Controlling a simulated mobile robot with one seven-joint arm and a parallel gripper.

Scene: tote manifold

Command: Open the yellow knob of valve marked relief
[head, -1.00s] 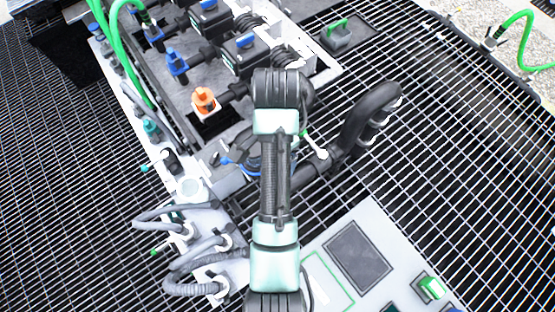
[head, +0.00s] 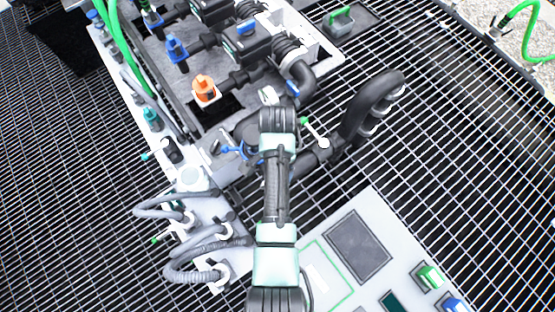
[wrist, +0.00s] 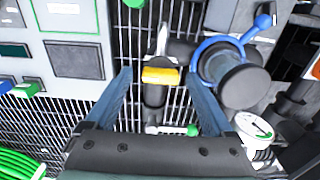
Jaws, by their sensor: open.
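The yellow knob (wrist: 160,76) shows in the wrist view, a short yellow bar across a dark vertical pipe with a pale metal tip above it. No relief marking is readable. My gripper (wrist: 160,77) is open and empty, with one finger on each side of the knob in the picture. I cannot tell how much depth separates the fingertips from the knob. In the head view my arm hides the knob and the gripper.
A blue-ringed dark cylinder (wrist: 240,75) is close to the right finger. A round gauge (wrist: 253,128) and a green-tipped lever (wrist: 190,130) are nearby. In the head view an orange knob (head: 204,88), a black curved pipe (head: 365,105) and grey hoses (head: 195,240) surround the arm.

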